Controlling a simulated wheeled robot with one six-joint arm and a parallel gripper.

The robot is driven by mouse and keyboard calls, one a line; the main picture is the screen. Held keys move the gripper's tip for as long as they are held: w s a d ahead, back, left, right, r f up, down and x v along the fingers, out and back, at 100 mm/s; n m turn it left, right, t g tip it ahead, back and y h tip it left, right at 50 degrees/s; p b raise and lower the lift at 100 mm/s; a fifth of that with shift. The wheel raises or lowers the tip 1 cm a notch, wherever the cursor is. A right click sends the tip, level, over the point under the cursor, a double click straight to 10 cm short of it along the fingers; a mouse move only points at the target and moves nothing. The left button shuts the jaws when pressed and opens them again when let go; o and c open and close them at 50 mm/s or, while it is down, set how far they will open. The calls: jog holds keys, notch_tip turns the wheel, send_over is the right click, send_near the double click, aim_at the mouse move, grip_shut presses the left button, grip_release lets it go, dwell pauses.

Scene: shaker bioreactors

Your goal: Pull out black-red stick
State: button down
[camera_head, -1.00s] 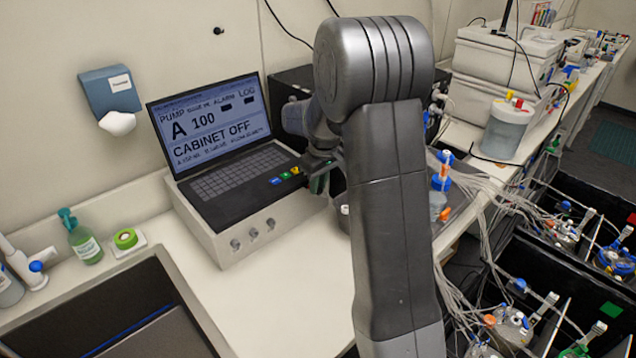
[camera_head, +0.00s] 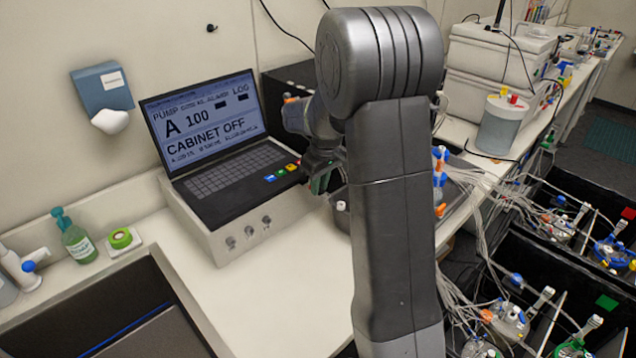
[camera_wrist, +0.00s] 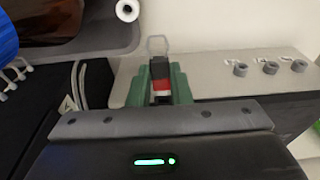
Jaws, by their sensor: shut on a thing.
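The black-red stick (camera_wrist: 160,75), a small black and red piece with a metal loop at its far end, shows in the wrist view between the green fingers of my gripper (camera_wrist: 159,84). The fingers are shut on it. In the head view my gripper (camera_head: 321,181) is beside the right end of the grey control box (camera_head: 240,240), and the stick cannot be made out there. In the wrist view the box (camera_wrist: 225,85) lies behind the fingers. I cannot tell whether the stick still touches the box.
A laptop-like console (camera_head: 215,130) reading "CABINET OFF" sits on the box. A metal tray (camera_head: 455,205) with bottles is right of my arm. Tubing and vessels (camera_head: 510,320) fill the right side. The white counter (camera_head: 290,300) in front is clear.

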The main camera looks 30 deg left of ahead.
jog(key=shift+d, duration=0.1)
jog(key=d, duration=0.1)
jog(key=s+d, duration=0.1)
jog(key=shift+d+b, duration=0.35)
jog(key=shift+b, duration=0.05)
jog(key=shift+w, duration=0.1)
dwell(0.4)
